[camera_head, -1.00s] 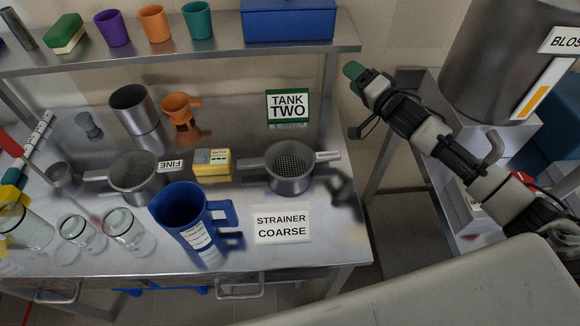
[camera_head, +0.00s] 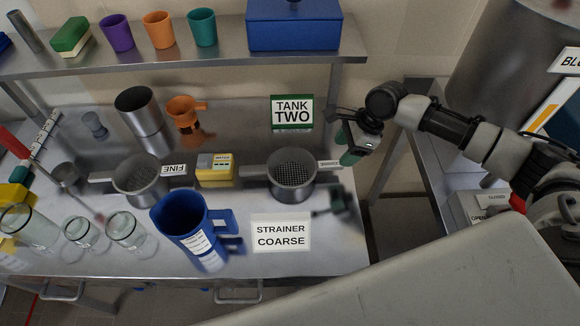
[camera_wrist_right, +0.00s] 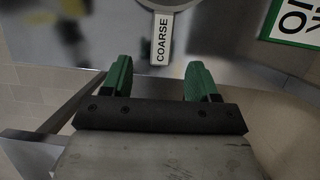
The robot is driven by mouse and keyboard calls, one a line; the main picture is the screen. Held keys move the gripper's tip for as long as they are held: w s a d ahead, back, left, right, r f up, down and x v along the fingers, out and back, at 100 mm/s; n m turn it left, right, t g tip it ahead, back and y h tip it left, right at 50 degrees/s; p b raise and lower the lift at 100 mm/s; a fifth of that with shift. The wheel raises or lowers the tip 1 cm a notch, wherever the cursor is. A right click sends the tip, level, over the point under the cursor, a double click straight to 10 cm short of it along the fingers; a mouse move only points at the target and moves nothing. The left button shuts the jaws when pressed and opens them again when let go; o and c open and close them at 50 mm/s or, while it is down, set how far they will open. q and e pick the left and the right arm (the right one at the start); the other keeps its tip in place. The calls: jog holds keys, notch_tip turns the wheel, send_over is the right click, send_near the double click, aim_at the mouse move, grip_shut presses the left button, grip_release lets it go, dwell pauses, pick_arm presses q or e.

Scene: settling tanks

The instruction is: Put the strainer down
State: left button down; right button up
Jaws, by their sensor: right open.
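The coarse strainer (camera_head: 291,187), a metal cup with a mesh bottom, stands upright on the steel bench behind the "STRAINER COARSE" card (camera_head: 281,232). Its labelled handle (camera_head: 330,164) points right. My right gripper (camera_head: 351,158), with green fingers, is just right of that handle's end, apart from it. In the right wrist view my right gripper (camera_wrist_right: 158,77) is open and empty, and the handle tag reading "COARSE" (camera_wrist_right: 161,38) lies ahead between the fingers. The fine strainer (camera_head: 140,188) stands at the left. My left gripper is not in view.
A yellow box (camera_head: 215,176) stands between the strainers and a blue jug (camera_head: 182,218) in front. Glass jars (camera_head: 125,232) stand at the left. A "TANK TWO" sign (camera_head: 292,113) is behind. The bench's right front corner is bare.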

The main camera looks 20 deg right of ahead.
aim_at(328, 164)
jog(key=x, duration=0.3)
jog(key=p+x, duration=0.1)
jog(key=x, duration=0.3)
jog(key=shift+w+a, duration=0.2)
jog(key=shift+a, duration=0.1)
jog(key=shift+a+f, duration=0.2)
jog(key=shift+f, duration=0.4)
grip_shut()
jog(key=shift+r, duration=0.1)
jog(key=shift+w+r, duration=0.1)
jog(key=shift+r, duration=0.45)
notch_tip(328, 164, up, 3)
jog(key=shift+f, duration=0.15)
jog(key=s+d+r+b, duration=0.1)
jog(key=s+d+r, duration=0.3)
jog(key=s+r, duration=0.3)
jog(key=s, duration=0.4)
